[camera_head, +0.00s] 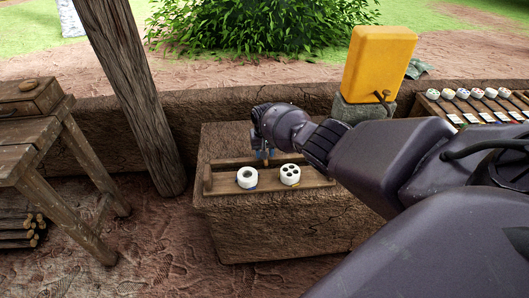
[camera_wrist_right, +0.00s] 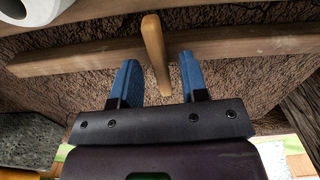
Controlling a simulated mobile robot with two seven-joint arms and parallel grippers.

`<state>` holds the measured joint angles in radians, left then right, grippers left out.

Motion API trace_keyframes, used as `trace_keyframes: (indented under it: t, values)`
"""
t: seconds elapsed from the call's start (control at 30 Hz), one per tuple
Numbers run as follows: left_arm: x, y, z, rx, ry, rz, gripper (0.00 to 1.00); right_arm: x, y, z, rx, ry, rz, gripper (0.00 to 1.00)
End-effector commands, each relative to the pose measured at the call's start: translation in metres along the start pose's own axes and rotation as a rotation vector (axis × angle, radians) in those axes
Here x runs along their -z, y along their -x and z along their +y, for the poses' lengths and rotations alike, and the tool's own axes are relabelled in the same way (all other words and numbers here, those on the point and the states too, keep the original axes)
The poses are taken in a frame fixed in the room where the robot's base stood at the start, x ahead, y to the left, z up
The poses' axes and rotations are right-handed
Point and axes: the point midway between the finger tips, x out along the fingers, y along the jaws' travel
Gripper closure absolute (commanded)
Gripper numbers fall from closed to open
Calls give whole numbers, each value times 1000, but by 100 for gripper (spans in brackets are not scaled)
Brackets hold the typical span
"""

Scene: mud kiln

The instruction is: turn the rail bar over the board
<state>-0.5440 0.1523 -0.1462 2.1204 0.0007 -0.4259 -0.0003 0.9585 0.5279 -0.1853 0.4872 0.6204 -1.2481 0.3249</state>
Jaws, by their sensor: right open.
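The wooden board (camera_head: 268,184) lies on the mud block and carries two white round pieces. The left piece (camera_head: 247,177) has one large hole and the right piece (camera_head: 290,174) has several small holes. The rail bar (camera_head: 233,161) runs along the board's far side; in the right wrist view the long wooden bar (camera_wrist_right: 85,58) crosses the picture. A wooden peg (camera_wrist_right: 154,45) stands out from it. My right gripper (camera_head: 265,155) is over the bar, its blue fingers (camera_wrist_right: 159,68) open on either side of the peg with gaps. My left gripper is out of view.
A yellow block (camera_head: 378,62) stands on a grey stone (camera_head: 362,110) behind my right arm. A rack of small painted pieces (camera_head: 480,103) lies at the right. A wooden post (camera_head: 130,85) and a wooden bench (camera_head: 35,150) stand at the left.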

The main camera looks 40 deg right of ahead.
Motion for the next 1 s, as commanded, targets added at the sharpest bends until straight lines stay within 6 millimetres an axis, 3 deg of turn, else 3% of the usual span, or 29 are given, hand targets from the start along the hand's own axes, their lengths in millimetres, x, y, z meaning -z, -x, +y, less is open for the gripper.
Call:
trace_keyframes:
  t: [0.3,0.5,0.7,1.0]
  values:
    - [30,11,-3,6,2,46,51,2,63,-1,6,0,11,60]
    - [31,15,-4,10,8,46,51,2,92,-1,5,0,8,60]
    - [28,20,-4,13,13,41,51,1,104,-1,2,0,4,60]
    - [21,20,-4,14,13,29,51,0,104,0,1,0,2,60]
